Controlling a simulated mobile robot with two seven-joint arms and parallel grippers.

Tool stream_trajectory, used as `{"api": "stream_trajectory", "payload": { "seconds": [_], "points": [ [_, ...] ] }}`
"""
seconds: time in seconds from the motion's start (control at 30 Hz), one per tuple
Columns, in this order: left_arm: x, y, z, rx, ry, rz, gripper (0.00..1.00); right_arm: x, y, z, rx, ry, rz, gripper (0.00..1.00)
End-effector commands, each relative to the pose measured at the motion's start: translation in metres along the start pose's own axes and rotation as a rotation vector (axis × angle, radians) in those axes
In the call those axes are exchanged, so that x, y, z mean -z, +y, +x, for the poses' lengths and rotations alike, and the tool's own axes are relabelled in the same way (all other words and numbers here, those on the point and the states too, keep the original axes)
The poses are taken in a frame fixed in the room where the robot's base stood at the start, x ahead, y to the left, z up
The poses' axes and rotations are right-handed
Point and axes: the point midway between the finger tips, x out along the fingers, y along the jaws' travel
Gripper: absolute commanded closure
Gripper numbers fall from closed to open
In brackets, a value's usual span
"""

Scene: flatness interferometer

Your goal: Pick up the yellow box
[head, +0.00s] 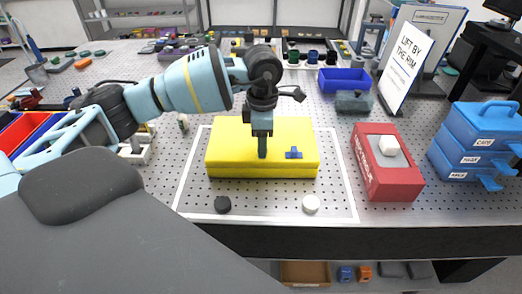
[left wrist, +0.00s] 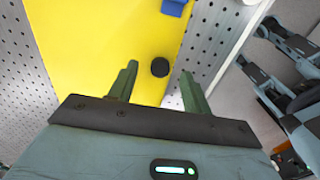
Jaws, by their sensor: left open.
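The yellow box (head: 232,147) lies flat on the perforated bench top, inside a white outline. It fills much of the left wrist view (left wrist: 90,45). A small blue piece (head: 293,153) sits on its top, and a dark round knob (left wrist: 160,67) shows near its edge. My left gripper (head: 262,147) points down over the box top, and its fingers hide part of it. In the left wrist view the open fingers (left wrist: 157,84) stand apart with the knob between them. I cannot tell whether they touch the box. My right gripper is not in view.
A black puck (head: 222,204) and a white puck (head: 311,204) lie in front of the box. A red block (head: 388,180) with a white piece on top and blue stacked cases (head: 470,145) stand to the right. A blue bin (head: 344,80) is behind.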

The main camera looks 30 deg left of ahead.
Motion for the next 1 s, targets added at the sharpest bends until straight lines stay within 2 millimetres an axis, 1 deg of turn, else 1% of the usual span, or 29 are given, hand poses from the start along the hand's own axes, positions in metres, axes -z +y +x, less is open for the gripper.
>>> {"api": "stream_trajectory", "payload": {
  "seconds": [0.03,0.1,0.33,0.37,0.7,0.73,1.0],
  "points": [
    [0.0001,-0.0001,0.0059,0.001,0.001,0.000,0.51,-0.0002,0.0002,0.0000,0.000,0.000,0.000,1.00],
    [0.0002,-0.0001,0.0105,0.001,0.001,0.000,0.51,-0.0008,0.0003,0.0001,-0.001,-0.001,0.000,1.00],
    [0.0000,-0.0001,0.0125,0.002,0.002,0.000,0.51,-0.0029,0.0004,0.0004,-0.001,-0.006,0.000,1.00],
    [0.0000,-0.0001,0.0124,0.002,0.002,0.000,0.52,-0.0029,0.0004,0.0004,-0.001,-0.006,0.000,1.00],
    [-0.0001,-0.0001,0.0120,0.002,0.001,0.000,0.97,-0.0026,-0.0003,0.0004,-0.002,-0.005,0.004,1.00],
    [-0.0001,-0.0001,0.0120,0.002,0.001,0.000,1.00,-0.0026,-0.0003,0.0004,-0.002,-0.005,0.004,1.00],
    [-0.0002,-0.0001,0.0118,0.001,0.001,0.000,1.00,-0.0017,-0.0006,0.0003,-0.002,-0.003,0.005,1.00]
  ]
}}
